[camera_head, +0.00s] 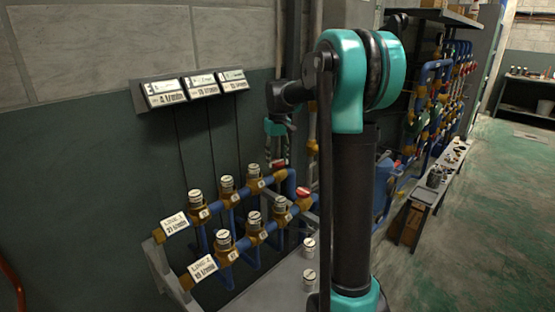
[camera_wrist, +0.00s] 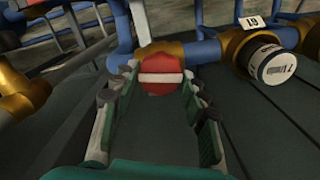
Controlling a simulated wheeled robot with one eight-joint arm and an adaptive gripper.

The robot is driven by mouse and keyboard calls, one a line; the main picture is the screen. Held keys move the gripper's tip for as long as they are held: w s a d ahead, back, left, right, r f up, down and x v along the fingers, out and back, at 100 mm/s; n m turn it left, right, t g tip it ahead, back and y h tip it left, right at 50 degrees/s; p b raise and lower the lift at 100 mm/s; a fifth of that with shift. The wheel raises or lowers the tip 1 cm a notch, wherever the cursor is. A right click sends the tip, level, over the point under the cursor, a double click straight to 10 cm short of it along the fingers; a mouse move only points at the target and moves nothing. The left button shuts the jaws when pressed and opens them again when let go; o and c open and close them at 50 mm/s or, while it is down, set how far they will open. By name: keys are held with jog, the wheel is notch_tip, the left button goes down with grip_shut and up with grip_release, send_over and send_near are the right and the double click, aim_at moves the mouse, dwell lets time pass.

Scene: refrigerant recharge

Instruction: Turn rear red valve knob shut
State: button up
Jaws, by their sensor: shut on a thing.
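The rear red valve knob (camera_head: 279,164) sits at the right end of the pipe row nearer the wall, just under my gripper (camera_head: 279,150). In the wrist view the red knob (camera_wrist: 161,88) shows a white bar lying across the picture. The fingers of my gripper (camera_wrist: 160,82) stand on either side of the knob and are shut on it. A second red knob (camera_head: 303,192) sits on the front row, apart from my gripper. The fingertips partly hide the rear knob in the head view.
Several white-capped brass valves (camera_head: 227,184) line both blue pipe rows left of the red knobs. Line labels (camera_head: 174,224) stand at the left ends. Three display boxes (camera_head: 202,86) hang on the wall above. Another capped valve (camera_wrist: 266,60) lies right of the knob in the wrist view.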

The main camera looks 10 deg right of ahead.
aim_at(278, 161)
jog(key=m, duration=0.4)
jog(key=shift+m, duration=0.3)
jog(key=m, duration=0.3)
jog(key=shift+m, duration=0.4)
jog(key=m, duration=0.3)
jog(key=shift+d, duration=0.1)
jog(key=shift+m, duration=2.1)
jog(key=o, duration=1.2)
jog(key=shift+c, duration=0.2)
jog(key=shift+r, duration=0.15)
notch_tip(278, 161, up, 12)
